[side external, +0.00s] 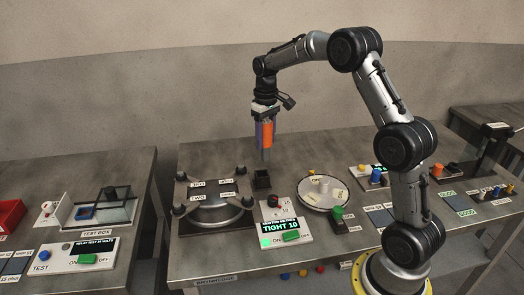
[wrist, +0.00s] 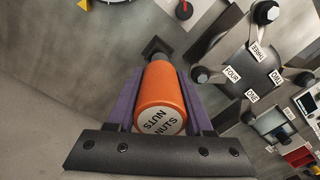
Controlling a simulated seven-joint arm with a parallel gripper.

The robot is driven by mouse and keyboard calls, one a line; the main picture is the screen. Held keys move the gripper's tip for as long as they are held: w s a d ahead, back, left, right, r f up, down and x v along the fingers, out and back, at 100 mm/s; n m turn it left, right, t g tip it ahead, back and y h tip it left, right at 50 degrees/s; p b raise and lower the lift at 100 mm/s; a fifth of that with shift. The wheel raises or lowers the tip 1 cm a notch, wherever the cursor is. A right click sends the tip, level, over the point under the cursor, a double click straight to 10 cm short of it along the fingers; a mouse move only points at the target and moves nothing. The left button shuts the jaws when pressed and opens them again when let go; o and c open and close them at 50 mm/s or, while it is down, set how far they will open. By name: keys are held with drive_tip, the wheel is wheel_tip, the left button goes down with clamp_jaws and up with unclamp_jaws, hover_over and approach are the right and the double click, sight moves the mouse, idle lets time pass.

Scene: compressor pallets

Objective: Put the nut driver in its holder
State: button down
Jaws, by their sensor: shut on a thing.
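The nut driver (side external: 267,132) has an orange handle and a grey shaft that points down, roughly upright. My gripper (side external: 264,146) has purple fingers shut on its handle, one on each side. In the wrist view the handle (wrist: 167,97) shows its NUTS label between the fingers (wrist: 166,100). The holder (side external: 261,180) is a small dark square box on the table, just below the driver's tip with a gap between. In the wrist view the holder (wrist: 156,45) shows beyond the handle, and the shaft partly covers it.
Left of the holder is a plate (side external: 190,221) with several dark corner posts labelled ONE to FOUR. A control box (side external: 285,236) in front reads TIGHT 10 and has a green button. A round white dial (side external: 323,191) lies to the right. Table behind the holder is bare.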

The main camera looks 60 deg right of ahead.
sight(262, 153)
drive_tip(key=shift+w+d+f, duration=0.3)
drive_tip(key=shift+w+f, duration=0.4)
drive_tip(key=shift+f, duration=0.05)
drive_tip(key=shift+w+d+f, duration=0.1)
drive_tip(key=shift+w+f, duration=0.05)
drive_tip(key=shift+f, duration=0.8)
drive_tip(key=shift+w+f, duration=0.1)
drive_tip(key=shift+f, duration=0.8)
drive_tip(key=shift+f, duration=0.65)
drive_tip(key=shift+c, duration=1.5)
unclamp_jaws()
